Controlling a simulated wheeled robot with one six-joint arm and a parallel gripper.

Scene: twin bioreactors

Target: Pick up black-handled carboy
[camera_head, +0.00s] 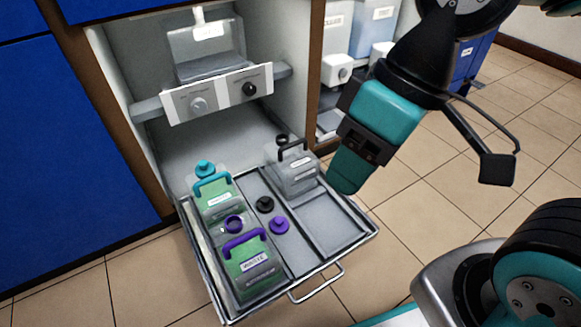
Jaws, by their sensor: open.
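The black-handled carboy (294,176) is a clear, greyish container with a black handle on top and a white label. It stands upright in the back right part of the pulled-out drawer tray (340,238). A black-rimmed neck shows behind its handle. My gripper (346,174) hangs to the right of the carboy in the picture, apart from its handle. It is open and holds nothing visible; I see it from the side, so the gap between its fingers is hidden.
A teal-handled carboy (221,207) and a purple-handled carboy (250,268) with green contents stand at the tray's left. A black cap (265,204) and purple cap (279,225) lie mid-tray. The tray's right part is empty. Cabinet walls and a panel (218,92) rise behind.

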